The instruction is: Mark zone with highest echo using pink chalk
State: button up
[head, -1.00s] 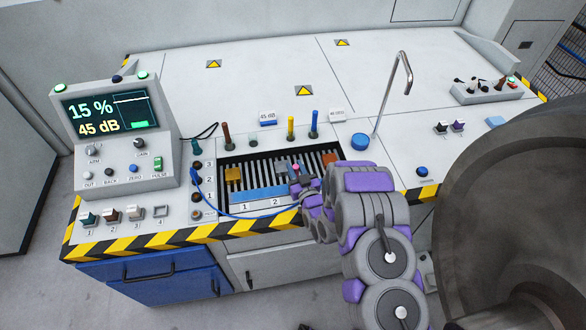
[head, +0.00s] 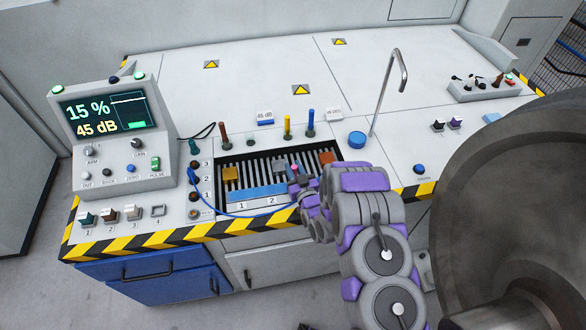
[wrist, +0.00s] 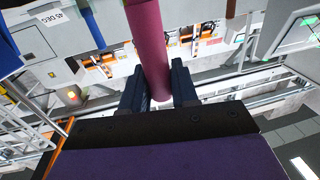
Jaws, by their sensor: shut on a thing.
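A pink chalk (wrist: 152,50) stands between the two fingers of my gripper (wrist: 160,88) in the wrist view. My gripper is shut on it. In the head view my gripper (head: 298,186) is over the right part of the slatted bay, beside a blue bar (head: 257,192), with a small pink spot at its tip. Labels 1 (head: 241,205) and 2 (head: 271,201) sit along the bar's front; its right end is hidden behind my gripper. The display (head: 108,110) on the grey console reads 15 % and 45 dB. I cannot make out a chalk mark.
A yellow block (head: 230,174) and an orange block (head: 326,158) sit in the bay. A blue cable (head: 215,203) loops along its left front. Upright coloured handles stand behind it. A large dark wheel (head: 510,210) fills the right side.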

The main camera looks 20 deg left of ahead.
jog(key=shift+a+f, duration=0.2)
jog(key=shift+a, duration=0.2)
jog(key=shift+w+d+r, duration=0.1)
jog(key=shift+w+d, duration=0.2)
jog(key=shift+d, duration=0.45)
jog(key=shift+w+d, duration=0.3)
jog(key=shift+d, duration=0.05)
jog(key=shift+w+d+p, duration=0.2)
jog(key=shift+d+p, duration=0.1)
jog(key=shift+d, duration=0.1)
jog(key=shift+w+d, duration=0.2)
jog(key=shift+d, duration=0.15)
jog(key=shift+w+d, duration=0.1)
jog(key=shift+d, duration=0.05)
jog(key=shift+w+d, duration=0.15)
jog(key=shift+d, duration=0.1)
